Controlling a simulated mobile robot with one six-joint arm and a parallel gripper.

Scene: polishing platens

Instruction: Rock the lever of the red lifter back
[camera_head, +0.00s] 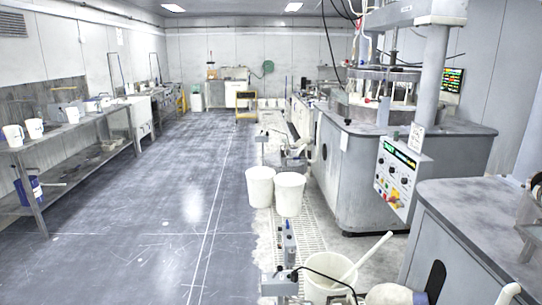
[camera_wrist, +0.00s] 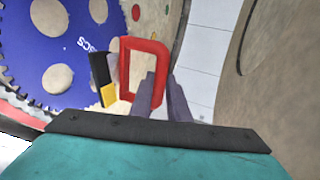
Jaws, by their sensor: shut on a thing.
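Neither the lifter nor the fingers can be made out clearly in the head view.
A blue toothed disc (camera_wrist: 55,60) with round holes lies left of the lifter, and a tan round surface (camera_wrist: 270,60) lies right. In the head view, a grey bench (camera_head: 470,215) stands at the lower right. White buckets (camera_head: 260,187) stand beside the open floor (camera_head: 150,200).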

